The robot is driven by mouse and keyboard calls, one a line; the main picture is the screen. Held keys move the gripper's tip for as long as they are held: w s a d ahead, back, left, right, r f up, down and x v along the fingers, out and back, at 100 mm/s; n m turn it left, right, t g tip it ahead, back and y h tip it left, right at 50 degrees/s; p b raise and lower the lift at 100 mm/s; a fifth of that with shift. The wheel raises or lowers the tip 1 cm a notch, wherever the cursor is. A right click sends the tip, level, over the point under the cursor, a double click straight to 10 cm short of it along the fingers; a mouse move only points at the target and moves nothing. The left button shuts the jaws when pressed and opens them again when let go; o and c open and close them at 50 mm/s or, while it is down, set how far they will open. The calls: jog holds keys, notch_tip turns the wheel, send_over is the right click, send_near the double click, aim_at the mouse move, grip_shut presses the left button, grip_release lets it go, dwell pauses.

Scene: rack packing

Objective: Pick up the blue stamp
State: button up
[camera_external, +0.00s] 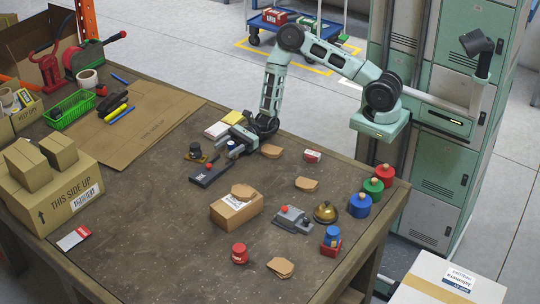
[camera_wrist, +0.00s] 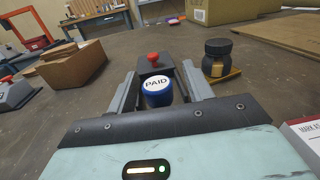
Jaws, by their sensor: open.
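A blue stamp (camera_wrist: 157,97) with a white top marked PAID stands between the two fingers of my gripper (camera_wrist: 160,72) in the wrist view. The gripper is open, with a finger on each side of the stamp. I cannot tell whether either finger touches it. In the external view my gripper (camera_external: 234,144) is low over the table, and the stamp shows only as a small blue and white patch (camera_external: 231,146) beside it. The stamp's lower part is hidden in the wrist view.
A black device (camera_external: 210,173) lies just in front of my gripper. A dark round-topped item (camera_wrist: 217,58) on a tan base stands close by the right finger in the wrist view. A cardboard box (camera_external: 236,212) and a bell (camera_external: 326,212) stand farther off. Bare tabletop (camera_external: 150,190) lies to the left.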

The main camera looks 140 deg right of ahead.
jog(key=c, duration=1.1)
jog(key=shift+o, duration=0.2)
